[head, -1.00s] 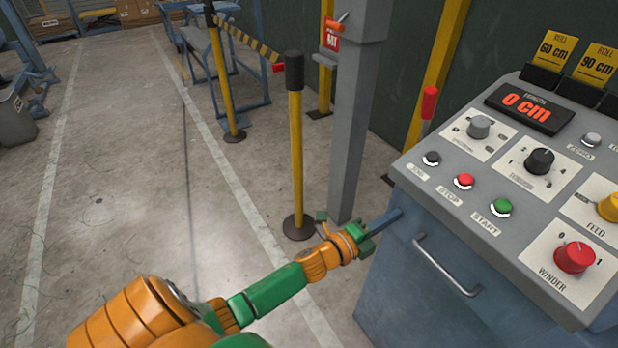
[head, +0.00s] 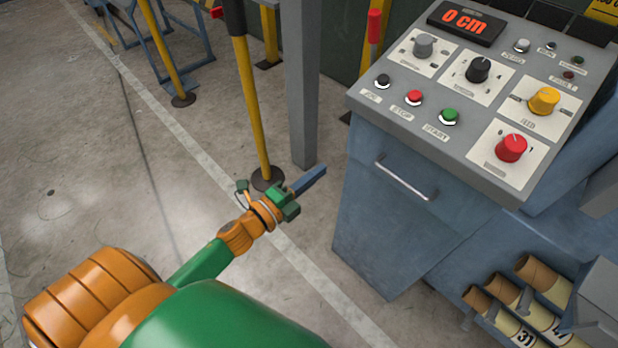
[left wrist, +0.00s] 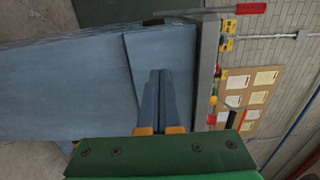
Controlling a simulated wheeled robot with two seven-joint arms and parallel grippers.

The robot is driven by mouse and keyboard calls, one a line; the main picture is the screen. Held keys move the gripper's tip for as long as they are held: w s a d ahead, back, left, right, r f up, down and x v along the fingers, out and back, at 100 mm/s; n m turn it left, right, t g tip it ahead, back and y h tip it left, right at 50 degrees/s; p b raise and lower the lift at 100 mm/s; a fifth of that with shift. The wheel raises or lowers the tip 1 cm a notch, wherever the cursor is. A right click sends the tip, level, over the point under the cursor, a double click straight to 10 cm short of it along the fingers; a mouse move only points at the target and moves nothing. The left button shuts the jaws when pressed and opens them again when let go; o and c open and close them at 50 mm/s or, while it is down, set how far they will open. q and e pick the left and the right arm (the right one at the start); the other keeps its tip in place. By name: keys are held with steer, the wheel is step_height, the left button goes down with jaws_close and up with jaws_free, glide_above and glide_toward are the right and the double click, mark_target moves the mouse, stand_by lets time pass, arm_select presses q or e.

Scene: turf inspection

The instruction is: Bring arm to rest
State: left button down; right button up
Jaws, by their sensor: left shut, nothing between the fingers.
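My left arm, orange and green, comes in from the lower left of the head view. My left gripper (head: 308,181) is shut and empty, its blue fingers together. It is in the air to the left of the blue-grey control console (head: 374,215) and appears apart from it. In the left wrist view the shut fingers (left wrist: 160,95) point toward the console's blue side panel (left wrist: 60,85). My right gripper is not in view.
The console top has a red winder knob (head: 511,148), a yellow feed knob (head: 543,101) and buttons. A handle (head: 403,178) sticks out of its front. A grey post (head: 301,90) and yellow barrier post (head: 252,110) stand behind the gripper. Cardboard rolls (head: 538,270) lie lower right. Floor at left is clear.

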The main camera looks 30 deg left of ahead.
arm_select(q)
steer(key=s+a+f+n+g+y+p, duration=0.2)
steer(key=s+f+n+g+y, duration=0.25)
steer(key=f, duration=0.55)
steer(key=s+a+f+n+g+y+p, duration=0.1)
steer(key=s+a+f+n+g+p, duration=0.15)
steer(key=s+f+n, duration=0.65)
steer(key=s+d+f+n+g, duration=0.2)
steer(key=s+f+g, duration=0.2)
steer(key=s, duration=0.6)
steer(key=s+d+f+n+g+p, duration=0.1)
steer(key=s+f+n+g, duration=0.2)
steer(key=s+f+g, duration=0.2)
steer(key=s+f, duration=0.3)
steer(key=s, duration=0.2)
steer(key=shift+s+d+f+n, duration=0.3)
steer(key=shift+s+d+n, duration=0.05)
steer(key=shift+d, duration=0.05)
